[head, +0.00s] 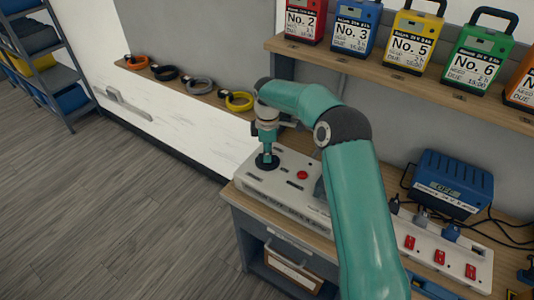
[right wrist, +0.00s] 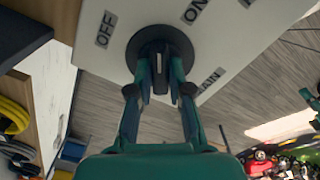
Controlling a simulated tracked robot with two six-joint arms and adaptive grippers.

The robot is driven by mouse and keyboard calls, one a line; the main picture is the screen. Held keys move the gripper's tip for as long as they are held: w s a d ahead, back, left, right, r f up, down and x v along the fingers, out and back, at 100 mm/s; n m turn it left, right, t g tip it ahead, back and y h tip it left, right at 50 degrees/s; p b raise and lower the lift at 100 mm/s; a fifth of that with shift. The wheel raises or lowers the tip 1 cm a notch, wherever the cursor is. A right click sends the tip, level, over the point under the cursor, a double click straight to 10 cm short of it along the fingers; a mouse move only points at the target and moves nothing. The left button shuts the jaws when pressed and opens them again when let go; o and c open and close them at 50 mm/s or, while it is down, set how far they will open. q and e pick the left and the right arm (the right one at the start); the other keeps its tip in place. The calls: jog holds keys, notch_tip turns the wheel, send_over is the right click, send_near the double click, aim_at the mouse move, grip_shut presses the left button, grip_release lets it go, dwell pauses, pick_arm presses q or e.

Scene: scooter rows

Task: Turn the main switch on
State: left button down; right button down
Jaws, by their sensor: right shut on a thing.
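The main switch is a black rotary knob on a round black base (head: 262,167) on top of a pale control box (head: 256,184). The base also shows in the right wrist view (right wrist: 184,44), with the labels OFF, ON and one reading MAIN around it. My right gripper (head: 267,152) reaches down onto the switch. In the right wrist view its two fingers (right wrist: 160,75) are closed on the two sides of the knob. The fingers partly hide the knob, and I cannot tell which label it points to. My left gripper is not in view.
A red button (head: 303,175) sits on the box, right of the switch. A blue charger (head: 452,184) and a white power strip (head: 440,255) with red switches stand to the right. Numbered battery packs (head: 413,38) line the shelf above. Coiled cables (head: 197,85) lie on the back-left ledge.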

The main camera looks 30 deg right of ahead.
jog(key=m, duration=0.6)
jog(key=shift+m, duration=0.3)
dwell(0.4)
jog(key=c, duration=1.1)
grip_release()
notch_tip(320, 180, up, 12)
jog(key=shift+f, duration=0.1)
